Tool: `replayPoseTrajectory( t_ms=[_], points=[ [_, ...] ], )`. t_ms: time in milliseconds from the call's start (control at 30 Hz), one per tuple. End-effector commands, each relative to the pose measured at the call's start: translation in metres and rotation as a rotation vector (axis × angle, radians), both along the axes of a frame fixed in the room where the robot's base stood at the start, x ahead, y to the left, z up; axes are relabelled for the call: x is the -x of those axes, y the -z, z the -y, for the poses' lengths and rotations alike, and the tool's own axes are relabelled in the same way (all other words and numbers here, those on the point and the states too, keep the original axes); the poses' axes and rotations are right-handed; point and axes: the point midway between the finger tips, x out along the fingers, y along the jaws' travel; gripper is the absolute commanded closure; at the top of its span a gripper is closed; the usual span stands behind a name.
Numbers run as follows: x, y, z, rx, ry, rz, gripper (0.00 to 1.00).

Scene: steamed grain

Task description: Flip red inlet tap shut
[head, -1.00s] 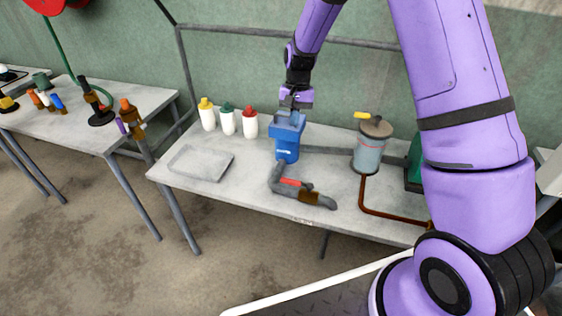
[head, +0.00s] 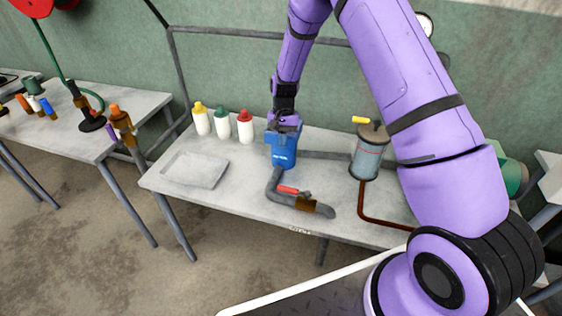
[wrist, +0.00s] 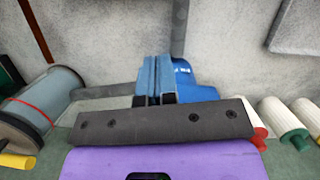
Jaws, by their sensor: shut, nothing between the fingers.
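The red inlet tap (head: 288,190) is a short red lever on the grey pipe (head: 277,184) in front of the blue housing (head: 284,157). The lever lies roughly along the pipe's run toward the bench front. My gripper (head: 283,127) is shut and empty at the top of the blue housing, behind and above the red tap. Whether it touches the housing I cannot tell. In the wrist view my gripper (wrist: 154,98) appears in front of the blue housing (wrist: 195,82); the red tap is not visible there.
White bottles with yellow, green and red caps (head: 222,123) stand left, behind a grey tray (head: 195,170). A copper pipe (head: 363,202) runs along the right. The bench front between tray and pipe is clear.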

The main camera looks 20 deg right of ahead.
Motion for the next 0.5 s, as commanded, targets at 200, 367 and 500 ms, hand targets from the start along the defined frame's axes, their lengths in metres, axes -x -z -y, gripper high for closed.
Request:
replayPoseTrajectory(
  t_ms=[200, 367, 500],
  points=[
    [0.01, 0.032, -0.004, 0.0, -0.001, -0.004, 1.0],
    [0.018, 0.061, -0.008, 0.0, -0.001, -0.005, 1.0],
    [0.025, 0.085, -0.011, 0.0, -0.002, -0.003, 1.0]
  ],
)
